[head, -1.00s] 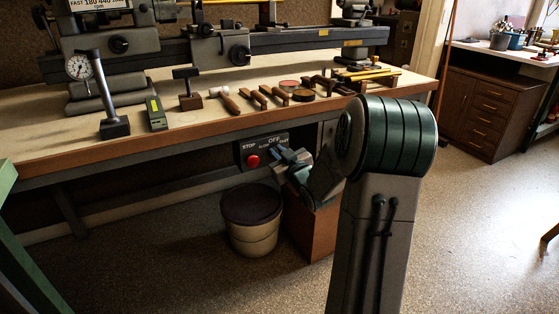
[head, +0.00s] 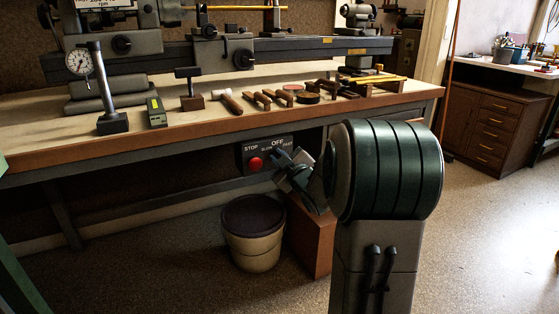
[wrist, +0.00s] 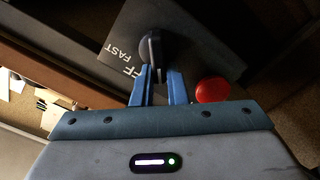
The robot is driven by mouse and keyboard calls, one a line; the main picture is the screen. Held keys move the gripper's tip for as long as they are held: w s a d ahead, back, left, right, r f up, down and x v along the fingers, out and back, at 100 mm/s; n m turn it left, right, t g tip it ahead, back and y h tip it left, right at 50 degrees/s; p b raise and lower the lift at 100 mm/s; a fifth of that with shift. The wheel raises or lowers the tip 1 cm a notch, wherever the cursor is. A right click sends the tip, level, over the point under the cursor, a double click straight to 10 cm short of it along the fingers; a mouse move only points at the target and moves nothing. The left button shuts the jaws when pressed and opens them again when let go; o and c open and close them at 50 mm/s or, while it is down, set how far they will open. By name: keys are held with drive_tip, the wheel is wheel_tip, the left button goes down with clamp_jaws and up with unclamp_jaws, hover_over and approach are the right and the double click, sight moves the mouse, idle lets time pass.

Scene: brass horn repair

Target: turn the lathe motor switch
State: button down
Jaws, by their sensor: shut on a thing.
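The lathe motor switch panel (head: 250,149) is a dark plate under the bench's front edge, marked STOP, OFF, SLOW and FAST. A red stop button (head: 255,163) is at its left; it also shows in the wrist view (wrist: 212,90). The switch's black knob (wrist: 151,47) is in the wrist view, with the FAST lettering beside it. My gripper (wrist: 156,72) has its blue fingers on either side of the knob's near end and is shut on it. In the head view, my gripper (head: 287,162) is at the panel's right side and hides the knob.
The wooden bench (head: 215,133) overhangs the panel. A row of hand tools and a dial gauge (head: 80,64) stand on it. A bin (head: 253,245) and a brown box (head: 311,243) stand on the floor below. Open floor lies to the right.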

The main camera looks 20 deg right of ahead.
drive_tip(key=c, duration=1.4)
unclamp_jaws()
drive_tip(key=shift+c, duration=0.2)
drive_tip(key=shift+s, duration=0.15)
drive_tip(key=s+p, duration=0.3)
drive_tip(key=s, duration=1)
drive_tip(key=shift+s+d, duration=0.2)
drive_tip(key=shift+s, duration=0.1)
drive_tip(key=shift+r, duration=0.1)
